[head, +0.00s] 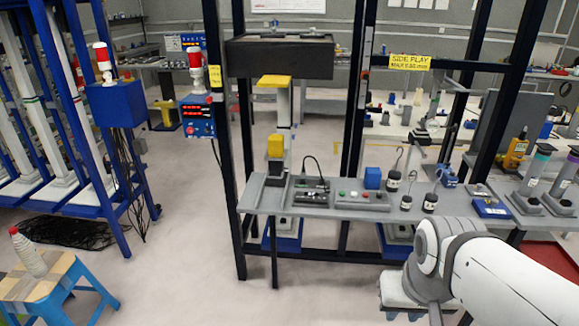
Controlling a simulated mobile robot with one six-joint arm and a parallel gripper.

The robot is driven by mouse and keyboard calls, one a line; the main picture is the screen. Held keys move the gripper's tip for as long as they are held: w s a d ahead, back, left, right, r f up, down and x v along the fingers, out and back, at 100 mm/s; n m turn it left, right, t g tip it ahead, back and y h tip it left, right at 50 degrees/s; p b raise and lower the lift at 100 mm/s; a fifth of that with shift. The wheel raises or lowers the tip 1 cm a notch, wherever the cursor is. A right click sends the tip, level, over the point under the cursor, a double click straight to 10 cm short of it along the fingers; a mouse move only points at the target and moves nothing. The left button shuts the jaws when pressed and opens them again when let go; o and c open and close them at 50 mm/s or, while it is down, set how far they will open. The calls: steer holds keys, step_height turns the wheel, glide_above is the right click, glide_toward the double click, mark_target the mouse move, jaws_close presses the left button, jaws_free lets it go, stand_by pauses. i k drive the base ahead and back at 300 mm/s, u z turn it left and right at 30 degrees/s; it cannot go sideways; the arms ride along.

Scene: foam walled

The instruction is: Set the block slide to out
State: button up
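A yellow block (275,146) stands at the left end of the grey bench, on a dark upright piece (276,178). A blue block (372,178) sits at the back of the bench, behind a grey control panel. I cannot tell for sure which of these is the block slide, nor whether it is in or out. My white arm reaches in from the lower right, in front of the bench.
The grey bench (335,214) also holds a dark switch box (311,191), small dark jars and a blue tray (491,209). Dark posts frame its left side. A stool (45,279) with a ribbed cone stands lower left. The floor between stool and bench is clear.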

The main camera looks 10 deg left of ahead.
mark_target(276, 169)
steer(key=z, duration=0.05)
steer(key=k, duration=0.85)
steer(key=u, duration=1.45)
steer(key=i, duration=2.6)
steer(key=z, duration=2)
